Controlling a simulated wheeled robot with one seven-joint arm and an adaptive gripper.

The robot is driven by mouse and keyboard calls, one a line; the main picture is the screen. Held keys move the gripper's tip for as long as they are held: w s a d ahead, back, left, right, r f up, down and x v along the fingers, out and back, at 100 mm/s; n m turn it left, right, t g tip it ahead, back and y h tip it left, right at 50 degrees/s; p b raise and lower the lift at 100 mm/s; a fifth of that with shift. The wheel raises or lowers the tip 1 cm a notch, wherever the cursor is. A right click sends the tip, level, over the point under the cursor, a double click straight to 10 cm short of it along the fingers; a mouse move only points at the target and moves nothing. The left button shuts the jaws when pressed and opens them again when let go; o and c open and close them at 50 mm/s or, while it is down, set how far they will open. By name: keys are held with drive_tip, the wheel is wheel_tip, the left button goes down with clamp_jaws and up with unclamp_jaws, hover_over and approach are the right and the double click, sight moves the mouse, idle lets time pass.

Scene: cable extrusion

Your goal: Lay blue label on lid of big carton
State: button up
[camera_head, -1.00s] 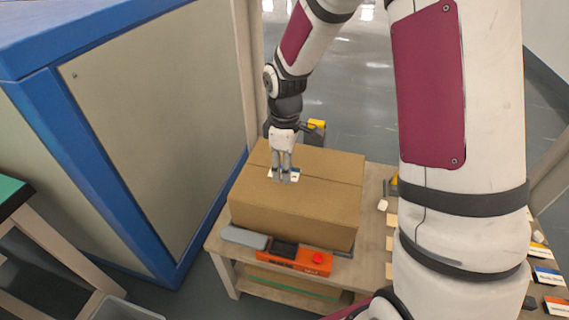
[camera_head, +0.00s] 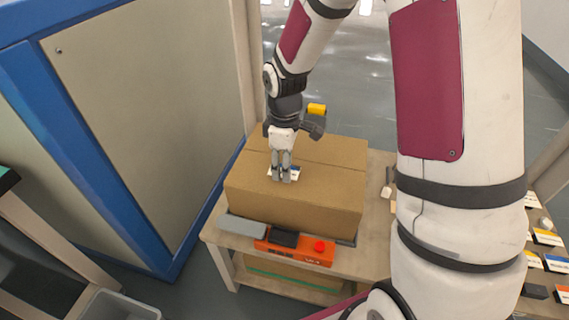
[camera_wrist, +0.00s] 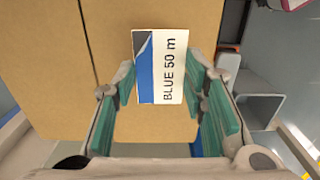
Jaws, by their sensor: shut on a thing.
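The big carton (camera_head: 330,190) is a closed brown box on a small wooden table. Its lid (camera_head: 335,152) is flat with a seam across it. The blue label is a white card with a blue end, reading "BLUE 50 m" in the wrist view (camera_wrist: 172,75). My gripper (camera_head: 284,178) is over the lid and shut on the blue label, which shows between the fingers in the wrist view. The label is at or just above the lid surface; I cannot tell whether it touches. The fingers hide part of it in the head view.
An orange device (camera_head: 293,249) with a red button and a grey block (camera_head: 242,227) sit at the table's front edge. More labels (camera_head: 547,238) lie on a surface at the right. A blue-framed cabinet (camera_head: 140,130) stands left. The rest of the lid is clear.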

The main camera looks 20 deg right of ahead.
drive_tip(key=shift+f+b, duration=0.6)
drive_tip(key=shift+f, duration=0.55)
drive_tip(key=o, duration=0.8)
drive_tip(key=shift+c, duration=0.2)
wheel_tip(320, 180, up, 12)
idle(0.7)
